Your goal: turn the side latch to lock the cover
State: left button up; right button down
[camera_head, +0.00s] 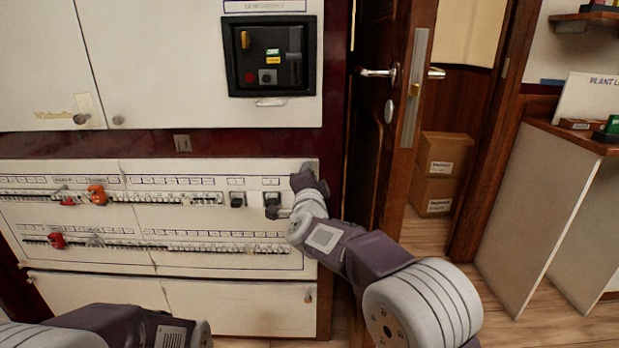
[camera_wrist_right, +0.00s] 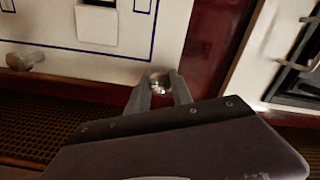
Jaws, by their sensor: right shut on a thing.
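The white breaker cover (camera_head: 225,222) fills the lower part of the wall, with rows of breakers showing in its slots. My right gripper (camera_head: 304,178) is at the cover's upper right edge. In the right wrist view, my right gripper (camera_wrist_right: 161,88) is shut on the small metallic side latch (camera_wrist_right: 158,80), one finger on each side. The latch is hidden behind my gripper in the head view, and its turn angle is hard to tell. My left arm shows at the bottom left, but its gripper is out of view.
Two black switches (camera_head: 237,199) sit on the cover left of my right gripper. Orange and red handles (camera_head: 97,194) stick out at the left. A wooden door (camera_head: 385,125) stands close on the right. A black-framed panel (camera_head: 270,55) is above.

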dwell(0.5)
jog(key=c, duration=1.1)
grip_release()
jog(key=shift+c, duration=0.2)
jog(key=s+p, duration=0.2)
jog(key=s, duration=0.7)
jog(key=shift+a, duration=0.1)
